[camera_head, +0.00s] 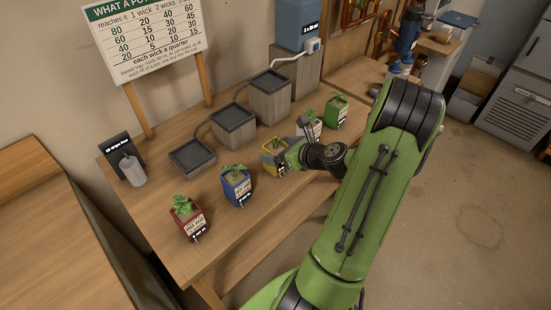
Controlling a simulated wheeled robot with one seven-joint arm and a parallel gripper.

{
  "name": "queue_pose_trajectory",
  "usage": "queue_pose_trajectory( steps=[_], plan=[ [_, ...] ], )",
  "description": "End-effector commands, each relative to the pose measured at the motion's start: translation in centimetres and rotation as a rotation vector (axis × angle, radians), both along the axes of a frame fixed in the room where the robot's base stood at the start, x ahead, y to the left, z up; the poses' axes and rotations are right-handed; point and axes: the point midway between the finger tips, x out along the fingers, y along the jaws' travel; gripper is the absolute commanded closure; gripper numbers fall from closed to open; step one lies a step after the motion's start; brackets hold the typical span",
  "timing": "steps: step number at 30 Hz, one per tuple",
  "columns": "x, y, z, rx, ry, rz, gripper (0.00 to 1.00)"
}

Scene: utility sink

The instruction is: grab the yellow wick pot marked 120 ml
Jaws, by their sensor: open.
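The yellow pot (269,163) stands on the wooden bench, in the row of potted plants. Its lower right side and its label are mostly hidden by my gripper, so I cannot read a marking on it. My gripper (285,158) is at the pot's right side, low over the bench, with my green arm reaching in from the lower right. The jaws are open. I cannot tell whether a finger touches the pot.
A red pot (191,222) and a blue pot (237,190) stand to the left. A white pot (314,132) and a green pot (335,112) stand close behind my gripper. Stepped grey trays (234,139) and a printed sign (147,42) are at the back. The front bench edge is clear.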

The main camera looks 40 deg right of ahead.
Motion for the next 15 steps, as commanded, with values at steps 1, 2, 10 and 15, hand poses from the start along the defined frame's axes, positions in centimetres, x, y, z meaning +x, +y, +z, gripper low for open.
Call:
queue_pose_trajectory(
  steps=[1,2,10,15],
  plan=[
    [1.0,0.1,-0.8,0.000,-0.001,0.006,0.06],
    [1.6,0.2,-1.0,0.000,-0.002,0.006,0.06],
    [3.4,0.1,-1.9,0.000,0.001,0.001,0.06],
    [3.4,0.1,-1.9,0.000,0.001,0.001,0.17]
  ],
)
